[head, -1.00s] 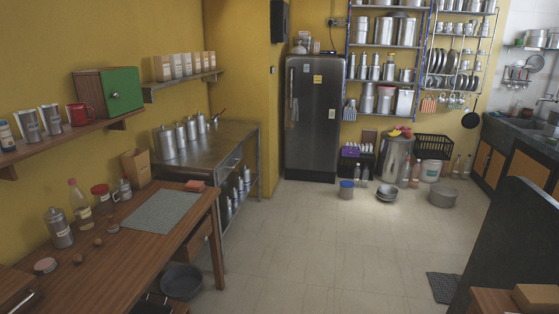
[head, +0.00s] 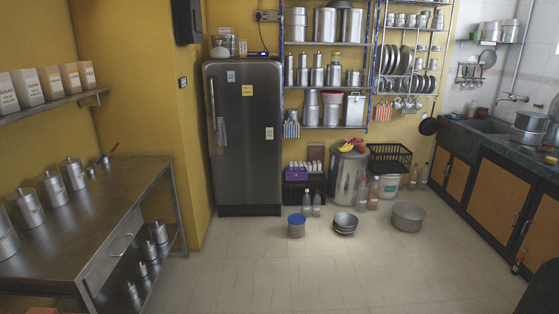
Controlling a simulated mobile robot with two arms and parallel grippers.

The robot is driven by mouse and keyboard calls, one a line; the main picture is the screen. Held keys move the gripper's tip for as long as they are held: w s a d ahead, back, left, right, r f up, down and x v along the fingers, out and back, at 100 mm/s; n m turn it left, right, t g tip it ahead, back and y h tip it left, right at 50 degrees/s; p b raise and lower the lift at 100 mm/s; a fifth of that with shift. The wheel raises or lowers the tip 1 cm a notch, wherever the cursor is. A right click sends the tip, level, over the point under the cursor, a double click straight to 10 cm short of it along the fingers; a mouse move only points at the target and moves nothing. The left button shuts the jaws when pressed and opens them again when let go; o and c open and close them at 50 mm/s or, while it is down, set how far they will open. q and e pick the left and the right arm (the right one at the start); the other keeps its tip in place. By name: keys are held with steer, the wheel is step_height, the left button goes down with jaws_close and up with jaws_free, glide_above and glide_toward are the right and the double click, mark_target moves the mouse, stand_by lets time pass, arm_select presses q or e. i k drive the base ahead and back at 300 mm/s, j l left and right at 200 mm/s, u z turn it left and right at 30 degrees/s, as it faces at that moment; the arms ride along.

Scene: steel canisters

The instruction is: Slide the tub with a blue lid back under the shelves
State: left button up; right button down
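The tub with a blue lid (head: 296,226) stands upright on the tiled floor, in front of the lower edge of the wall shelves (head: 325,85) and to the right of the fridge. It looks grey and metallic below its lid. Two clear bottles (head: 311,203) stand just behind and to its right. A purple item and white-topped things sit in a dark crate (head: 296,190) behind it, under the shelves. Neither of my grippers shows in the head view.
A stack of steel bowls (head: 344,223) and a wide pot (head: 407,217) stand on the floor to the tub's right. A large steel drum (head: 348,178) is behind them. The dark fridge (head: 243,140) is left. The floor (head: 300,275) in front is clear.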

mark_target(296, 222)
steer(key=i+z, duration=0.15)
steer(key=i, duration=0.45)
steer(key=i+z, duration=0.1)
steer(key=i, duration=0.45)
steer(key=i+j+z, duration=0.15)
steer(key=i, duration=0.45)
steer(key=i+j+z, duration=0.1)
steer(key=i, duration=0.45)
steer(key=i+l+u, duration=0.1)
steer(key=i, duration=0.4)
steer(key=i+l, duration=0.15)
steer(key=i, duration=0.3)
steer(key=i+l+u, duration=0.15)
steer(key=i, duration=0.35)
